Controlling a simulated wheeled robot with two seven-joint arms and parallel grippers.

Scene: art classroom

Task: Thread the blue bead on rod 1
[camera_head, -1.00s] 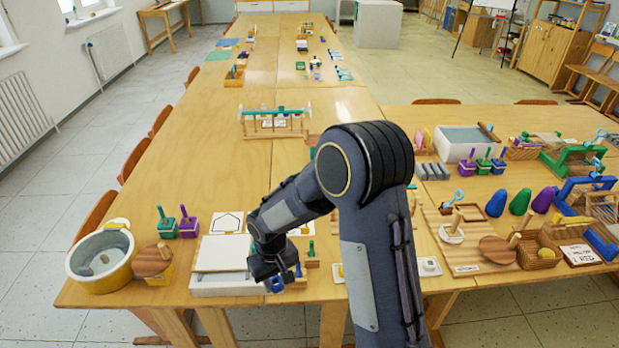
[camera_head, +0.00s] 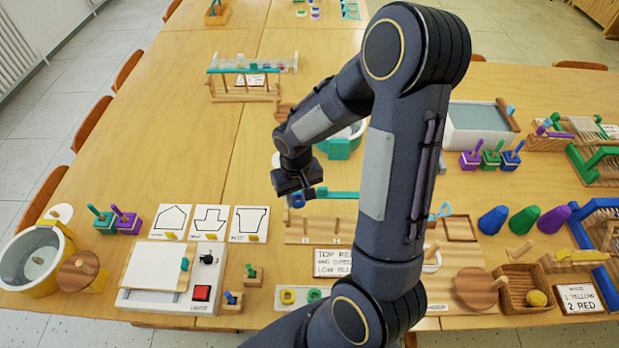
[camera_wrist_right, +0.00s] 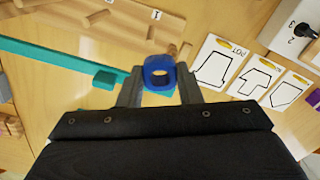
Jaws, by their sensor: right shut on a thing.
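The blue bead (camera_head: 297,201) is held between the fingers of my right gripper (camera_head: 298,195), above the table. In the right wrist view the bead (camera_wrist_right: 159,72) sits between the two fingertips (camera_wrist_right: 160,88) with its hole visible. The wooden rod board (camera_head: 320,237) lies in front of the gripper in the head view, with short upright rods and number labels. Rod 1 (camera_head: 306,225) appears to be the leftmost; its label (camera_wrist_right: 157,15) shows in the wrist view. The bead is apart from the rods. My left gripper is not in view.
A teal bar (camera_head: 338,195) lies close beside the gripper. A sign (camera_head: 333,263) reads top red, low blue; its middle line is blurred. Yellow (camera_head: 287,296) and green (camera_head: 314,294) beads sit nearby. Shape cards (camera_head: 210,222) lie left. The table's left middle is clear.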

